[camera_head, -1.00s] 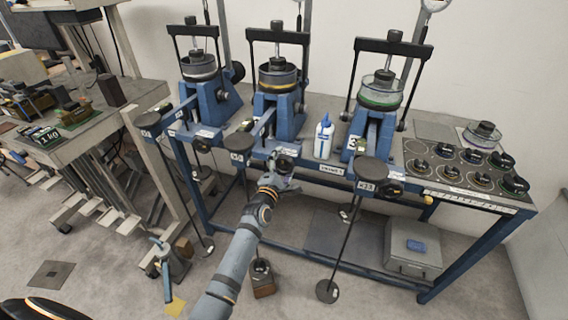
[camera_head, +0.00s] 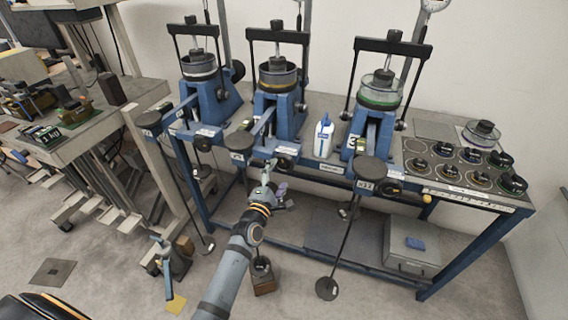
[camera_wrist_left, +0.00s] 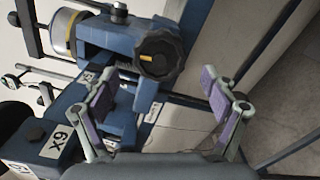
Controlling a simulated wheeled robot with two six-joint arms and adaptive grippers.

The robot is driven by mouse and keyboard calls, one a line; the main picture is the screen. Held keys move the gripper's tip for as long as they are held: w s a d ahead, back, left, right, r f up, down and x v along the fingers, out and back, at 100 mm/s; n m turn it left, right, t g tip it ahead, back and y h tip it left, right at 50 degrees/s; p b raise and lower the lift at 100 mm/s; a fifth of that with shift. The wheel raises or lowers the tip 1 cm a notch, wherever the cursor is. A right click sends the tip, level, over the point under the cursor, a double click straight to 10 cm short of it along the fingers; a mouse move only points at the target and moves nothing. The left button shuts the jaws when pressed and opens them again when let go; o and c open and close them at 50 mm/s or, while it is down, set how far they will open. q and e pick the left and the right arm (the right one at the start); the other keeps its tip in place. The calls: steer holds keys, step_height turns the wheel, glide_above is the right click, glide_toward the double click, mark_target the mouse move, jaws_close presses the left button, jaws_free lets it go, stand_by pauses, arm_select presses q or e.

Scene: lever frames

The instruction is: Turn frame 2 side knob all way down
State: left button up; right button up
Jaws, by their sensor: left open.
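Frame 2 (camera_head: 283,118) is the middle blue lever frame, with a yellow-ringed pot on top. Its dark side knob (camera_head: 287,149) shows low on its front. In the left wrist view the black lobed knob (camera_wrist_left: 160,50) has a short yellow mark on its face. My left gripper (camera_head: 274,178) is in front of the frame, just below the knob in the head view. In the left wrist view its two purple-padded fingers (camera_wrist_left: 160,98) are spread wide and empty. The knob appears beyond the gap between them, apart from both pads. My right gripper is out of view.
A white bottle (camera_head: 324,137) stands on the bench between the middle and right frames. A grey box (camera_head: 412,248) sits on the lower shelf.

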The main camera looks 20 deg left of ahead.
mark_target(283, 163)
arm_select(q)
steer(key=w+m, duration=0.2)
steer(key=m, duration=0.2)
steer(key=w+m, duration=0.2)
steer(key=m, duration=0.2)
steer(key=w+m, duration=0.2)
steer(key=m, duration=0.2)
steer(key=shift+d, duration=0.1)
steer(key=shift+s, duration=0.15)
steer(key=c, duration=1.6)
steer(key=shift+r, duration=0.2)
steer(key=shift+r+n+p, duration=0.1)
steer(key=shift+n+p, duration=0.25)
steer(key=shift+n, duration=0.75)
steer(key=n, duration=1)
steer(key=o, duration=1.2)
steer(key=shift+r+n, duration=0.1)
steer(key=shift+n, duration=0.8)
steer(key=shift+o, duration=1.4)
steer(key=shift+w, duration=0.25)
steer(key=shift+o, duration=0.6)
steer(key=shift+w+f, duration=0.15)
steer(key=shift+f, duration=0.2)
